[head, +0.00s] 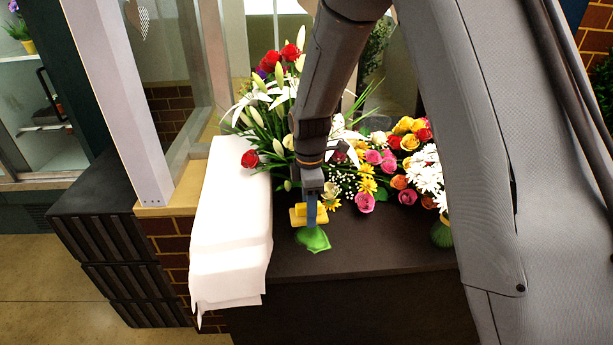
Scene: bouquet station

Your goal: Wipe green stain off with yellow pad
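The green stain (314,240) is a bright patch on the dark tabletop (360,259), near its front edge. The yellow pad (297,216) is at my gripper (310,212), just behind the stain in the picture. Part of the pad shows on either side of the fingers. My gripper points down and looks shut on the pad. A blue part shows at the fingers and reaches down to the stain's upper edge. I cannot tell whether the pad touches the table or the stain.
Several bouquets of roses, daisies and lilies (365,202) crowd the table behind and right of the gripper. A white cloth or paper (232,220) hangs over the left side. Black crates (105,240) stand at the left. The table's front strip is clear.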

